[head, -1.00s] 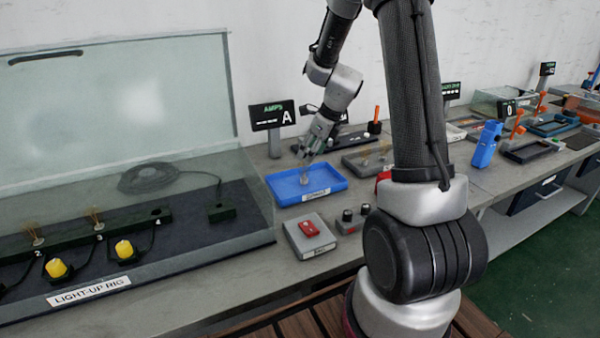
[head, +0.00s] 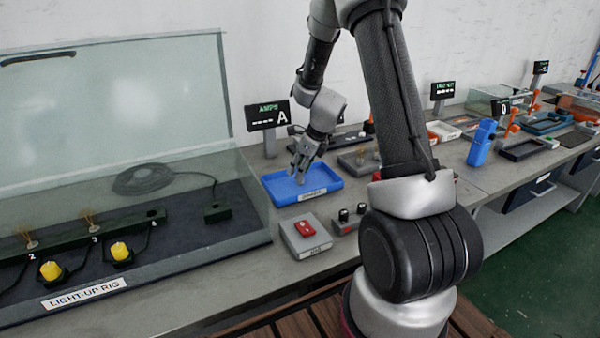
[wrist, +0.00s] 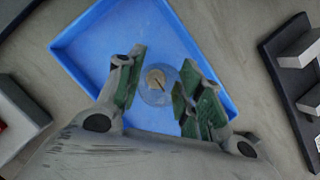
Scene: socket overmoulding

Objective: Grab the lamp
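The lamp (wrist: 157,78), a small clear round piece with a beige centre, sits in the blue tray (wrist: 83,48) in the wrist view. The tray also shows in the head view (head: 335,186), below the amps display. My gripper (wrist: 162,72) is open, with one green-padded finger on each side of the lamp. In the head view my gripper (head: 300,174) points down into the tray and mostly hides the lamp. I cannot tell whether the fingers touch it.
The glass-lidded light-up rig (head: 85,285) is at the left. A blue upright device (head: 481,144) stands farther right.

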